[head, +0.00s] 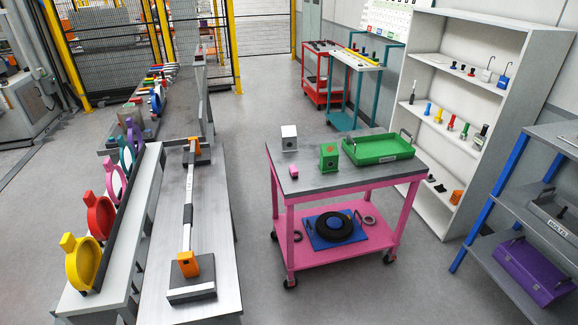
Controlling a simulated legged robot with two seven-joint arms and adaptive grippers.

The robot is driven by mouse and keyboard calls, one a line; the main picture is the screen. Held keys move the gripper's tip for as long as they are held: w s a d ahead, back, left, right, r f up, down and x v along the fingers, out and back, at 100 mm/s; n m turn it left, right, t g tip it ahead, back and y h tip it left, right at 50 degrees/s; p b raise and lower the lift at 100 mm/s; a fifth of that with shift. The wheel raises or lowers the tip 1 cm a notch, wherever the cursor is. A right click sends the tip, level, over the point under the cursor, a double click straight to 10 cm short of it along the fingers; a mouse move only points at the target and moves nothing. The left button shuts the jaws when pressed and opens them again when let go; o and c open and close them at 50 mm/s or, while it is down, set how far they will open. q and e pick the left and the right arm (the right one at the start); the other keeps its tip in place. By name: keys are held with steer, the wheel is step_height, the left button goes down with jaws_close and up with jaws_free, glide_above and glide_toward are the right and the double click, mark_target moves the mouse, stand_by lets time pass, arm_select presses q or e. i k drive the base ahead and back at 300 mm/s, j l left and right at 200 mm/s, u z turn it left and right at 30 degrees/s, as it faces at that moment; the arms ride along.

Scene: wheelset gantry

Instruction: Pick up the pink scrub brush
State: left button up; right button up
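A small pink block-like object (293,171) lies on the grey top of the pink cart (306,182), near its left front part. It is too small to tell for sure whether it is the pink scrub brush. It sits in front of a white box (289,138) and to the left of a green box (328,157). No gripper of mine is in view.
A green tray (378,149) stands at the cart top's right. The cart's lower shelf holds a black ring (333,227) on a blue mat. Left benches hold coloured ring gauges (83,265) and a long bar (189,195). White shelving (440,140) stands right. Floor is open around the cart.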

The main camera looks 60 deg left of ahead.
mark_target(294, 171)
steer(key=i+j+u, duration=0.1)
steer(key=u, duration=0.3)
steer(key=i+u, duration=0.6)
steer(key=u, duration=0.25)
steer(key=i+l+u, duration=0.2)
steer(key=u, duration=0.2)
steer(key=i+l+u, duration=0.2)
steer(key=u, duration=0.25)
